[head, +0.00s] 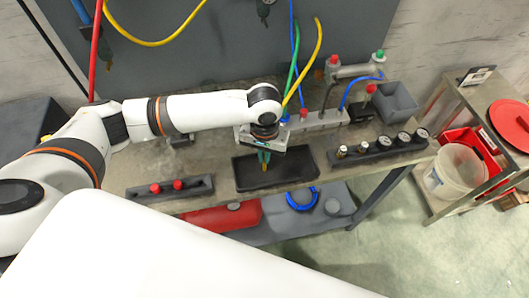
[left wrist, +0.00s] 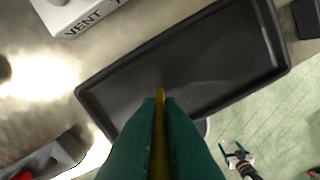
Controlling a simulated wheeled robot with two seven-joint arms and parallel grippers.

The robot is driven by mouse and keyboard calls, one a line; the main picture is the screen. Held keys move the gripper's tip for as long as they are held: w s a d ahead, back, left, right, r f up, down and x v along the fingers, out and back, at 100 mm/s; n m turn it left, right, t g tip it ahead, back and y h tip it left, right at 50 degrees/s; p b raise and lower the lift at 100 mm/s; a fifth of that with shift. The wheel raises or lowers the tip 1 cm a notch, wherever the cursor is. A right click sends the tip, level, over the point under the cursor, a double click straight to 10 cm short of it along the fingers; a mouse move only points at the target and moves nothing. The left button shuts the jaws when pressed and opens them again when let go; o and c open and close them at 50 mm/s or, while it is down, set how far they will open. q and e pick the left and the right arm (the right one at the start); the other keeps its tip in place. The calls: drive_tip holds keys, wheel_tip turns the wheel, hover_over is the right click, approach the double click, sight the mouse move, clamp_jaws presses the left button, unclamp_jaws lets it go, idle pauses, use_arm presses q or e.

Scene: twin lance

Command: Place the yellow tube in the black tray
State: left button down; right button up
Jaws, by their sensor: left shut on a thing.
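My left gripper (head: 264,158) is above the black tray (head: 246,184) and points down into it. In the left wrist view its green fingers are shut on the yellow tube (left wrist: 160,135), which shows as a thin yellow strip with its tip just past the fingertips. The tray (left wrist: 110,80) lies beyond the tip, empty where it shows. A gap between tube and tray cannot be judged. My right gripper (left wrist: 232,148) shows small at the lower right of the left wrist view, its green fingers apart and empty, away from the tray.
A holder with red-capped pieces (head: 140,190) is left of the tray. A rack with gauges (head: 372,155) is to the right, and a manifold block (head: 322,121) is behind. Yellow, green and blue hoses hang near the arm. A grey bin (head: 394,103) stands at the back right.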

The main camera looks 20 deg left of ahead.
use_arm(q)
drive_tip(key=c, duration=1.6)
unclamp_jaws()
wheel_tip(320, 180, up, 12)
drive_tip(key=shift+b, duration=0.95)
